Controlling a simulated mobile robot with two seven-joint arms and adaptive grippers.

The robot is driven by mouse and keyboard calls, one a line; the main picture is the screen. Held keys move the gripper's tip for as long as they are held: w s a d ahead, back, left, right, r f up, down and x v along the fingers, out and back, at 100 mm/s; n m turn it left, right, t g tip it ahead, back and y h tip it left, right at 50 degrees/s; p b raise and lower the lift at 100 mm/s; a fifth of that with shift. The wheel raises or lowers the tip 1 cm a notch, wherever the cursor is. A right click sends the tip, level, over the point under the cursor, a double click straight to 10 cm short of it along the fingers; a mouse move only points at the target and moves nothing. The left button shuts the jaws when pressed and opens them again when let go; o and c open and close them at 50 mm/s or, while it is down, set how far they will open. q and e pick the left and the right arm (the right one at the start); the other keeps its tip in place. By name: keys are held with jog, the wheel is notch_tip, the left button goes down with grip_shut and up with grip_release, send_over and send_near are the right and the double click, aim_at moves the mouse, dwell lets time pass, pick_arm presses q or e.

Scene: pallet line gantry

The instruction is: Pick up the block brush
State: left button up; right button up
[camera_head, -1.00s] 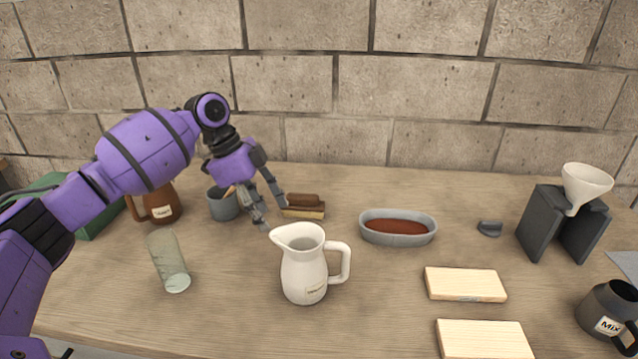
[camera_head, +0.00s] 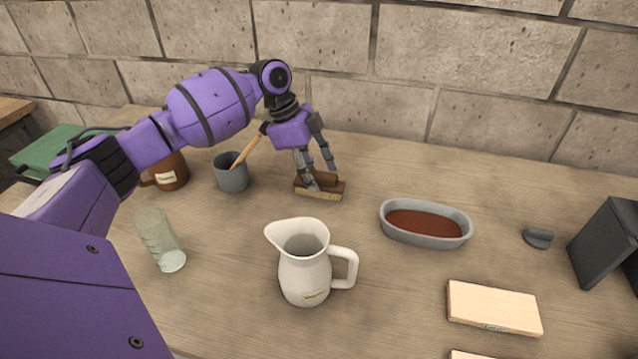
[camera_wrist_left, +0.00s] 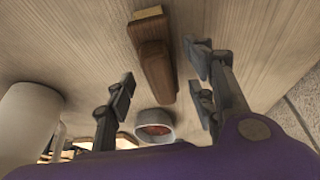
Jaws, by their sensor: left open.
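The block brush (camera_head: 328,193) lies on the wooden table near the wall, with a dark brown grip on top of a lighter base. My left gripper (camera_head: 321,178) is over it with its fingers pointing down, one finger in front of the brush's left part. In the left wrist view the brush (camera_wrist_left: 156,68) shows between the open fingers of the left gripper (camera_wrist_left: 162,88), with a gap to each. I cannot tell exactly how high the fingertips are above the table. My right gripper is not in view.
A grey cup (camera_head: 232,178) with a wooden handle in it and a brown mug (camera_head: 170,172) stand left of the brush. A white pitcher (camera_head: 303,275) stands in front, an oval dish (camera_head: 425,238) to the right, a clear glass (camera_head: 160,240) at front left.

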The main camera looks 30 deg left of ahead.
pick_arm(q)
jog(key=shift+x, duration=0.95)
jog(key=shift+r, duration=0.1)
grip_shut()
jog(key=shift+r, duration=0.1)
